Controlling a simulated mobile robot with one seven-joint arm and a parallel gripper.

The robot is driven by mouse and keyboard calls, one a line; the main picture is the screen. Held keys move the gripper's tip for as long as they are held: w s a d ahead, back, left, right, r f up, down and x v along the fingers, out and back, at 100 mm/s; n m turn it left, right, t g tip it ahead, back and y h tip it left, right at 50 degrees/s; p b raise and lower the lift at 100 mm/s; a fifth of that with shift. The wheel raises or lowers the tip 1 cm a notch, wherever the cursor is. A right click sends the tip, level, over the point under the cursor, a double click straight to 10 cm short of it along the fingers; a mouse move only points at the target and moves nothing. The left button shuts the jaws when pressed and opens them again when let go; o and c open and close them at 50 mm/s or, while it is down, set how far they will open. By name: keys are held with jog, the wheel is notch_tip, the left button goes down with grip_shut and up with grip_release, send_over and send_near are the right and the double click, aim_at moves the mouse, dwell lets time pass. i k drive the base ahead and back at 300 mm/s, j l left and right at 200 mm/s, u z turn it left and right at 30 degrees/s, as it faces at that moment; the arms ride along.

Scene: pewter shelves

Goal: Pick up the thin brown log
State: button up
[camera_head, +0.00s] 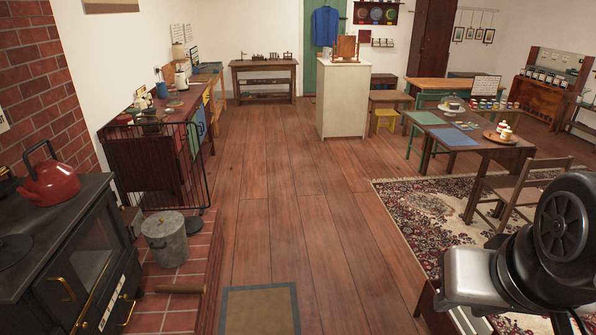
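A thin brown log (180,288) lies on its side on the red brick hearth at the lower left, roughly level across the picture. Its right end is near the hearth's edge, and nothing covers it. My arm's links show at the lower right, far from the log. My gripper's fingers cannot be made out in this view.
A grey lidded pot (166,246) stands on the hearth behind the log, near a black wire guard (197,160). A black stove (62,232) with a red kettle (49,178) is at left. A mat (259,311) lies right of the hearth. The middle floor (305,225) is clear.

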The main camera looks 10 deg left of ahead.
aim_at(174, 289)
jog(key=i+j+u, duration=0.25)
jog(key=i, duration=0.3)
jog(key=i+u, duration=0.25)
jog(key=i, duration=0.3)
jog(key=i+u, duration=0.25)
jog(key=i, duration=0.3)
jog(key=i+l+u, duration=0.25)
jog(key=i, duration=0.3)
jog(key=i+l+u, duration=0.1)
jog(key=i+u, duration=0.15)
jog(key=i, duration=0.25)
jog(key=i+u, duration=0.15)
jog(key=u, duration=0.25)
jog(key=i+l+u, duration=0.1)
jog(key=u, duration=0.3)
jog(key=i+l+u, duration=0.1)
jog(key=u, duration=0.3)
jog(key=i+l+u, duration=0.15)
jog(key=u, duration=0.25)
jog(key=i+u, duration=0.25)
jog(key=u, duration=0.15)
jog(key=i+l+u, duration=0.1)
jog(key=i+u, duration=0.15)
jog(key=u, duration=0.15)
